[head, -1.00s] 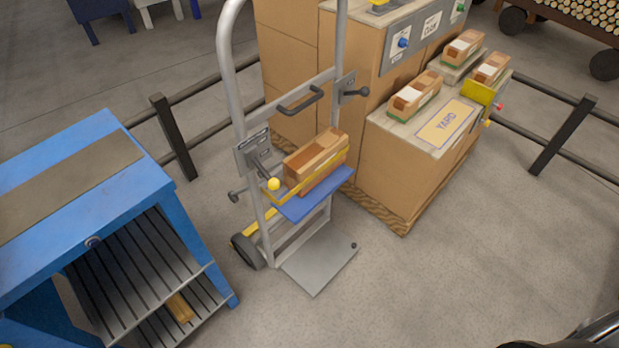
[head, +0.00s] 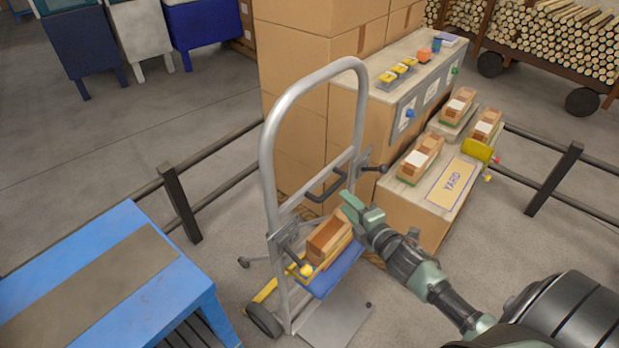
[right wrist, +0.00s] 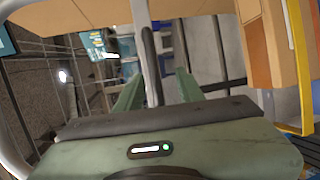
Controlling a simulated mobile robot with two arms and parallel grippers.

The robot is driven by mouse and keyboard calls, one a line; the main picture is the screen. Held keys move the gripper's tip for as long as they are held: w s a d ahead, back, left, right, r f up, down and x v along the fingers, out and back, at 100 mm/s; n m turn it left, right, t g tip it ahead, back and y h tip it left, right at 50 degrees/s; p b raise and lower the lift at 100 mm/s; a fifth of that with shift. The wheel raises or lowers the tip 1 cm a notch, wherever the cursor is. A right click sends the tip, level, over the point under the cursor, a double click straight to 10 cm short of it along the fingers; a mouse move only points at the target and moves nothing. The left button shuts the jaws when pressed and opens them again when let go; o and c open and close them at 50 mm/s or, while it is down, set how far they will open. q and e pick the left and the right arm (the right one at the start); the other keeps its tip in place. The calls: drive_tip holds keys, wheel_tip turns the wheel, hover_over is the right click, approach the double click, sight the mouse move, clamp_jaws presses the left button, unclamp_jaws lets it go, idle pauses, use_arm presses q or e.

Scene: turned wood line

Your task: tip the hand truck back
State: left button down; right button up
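The silver hand truck (head: 268,170) stands upright, with its toe plate (head: 335,320) on the floor. A dark grab handle (head: 325,186) sits on its crossbar. A wooden box (head: 328,238) rests on its blue shelf (head: 338,273). My right gripper (head: 348,204) is close to the right of the grab handle, above the box. In the right wrist view its green fingers (right wrist: 157,88) are apart, with a grey tube and a dark bar (right wrist: 152,65) showing between or beyond them. I cannot tell whether they touch. My left gripper is out of view.
A blue table (head: 150,235) stands at the left. Cartons and a bench with wooden boxes and a YARD label (head: 452,186) stand behind and right of the truck. A dark rail (head: 182,203) runs behind. Open floor (head: 100,150) lies at the back left.

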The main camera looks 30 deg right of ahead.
sight(334, 186)
drive_tip(key=shift+w+a+r, duration=0.1)
drive_tip(key=shift+w+r, duration=0.4)
drive_tip(key=shift+w, duration=0.2)
drive_tip(key=w, duration=0.3)
drive_tip(key=w+f, duration=0.1)
drive_tip(key=w, duration=0.2)
drive_tip(key=shift+w+f+p, duration=0.15)
drive_tip(key=shift+f+p, duration=0.05)
drive_tip(key=shift+p, duration=0.2)
clamp_jaws()
idle(0.5)
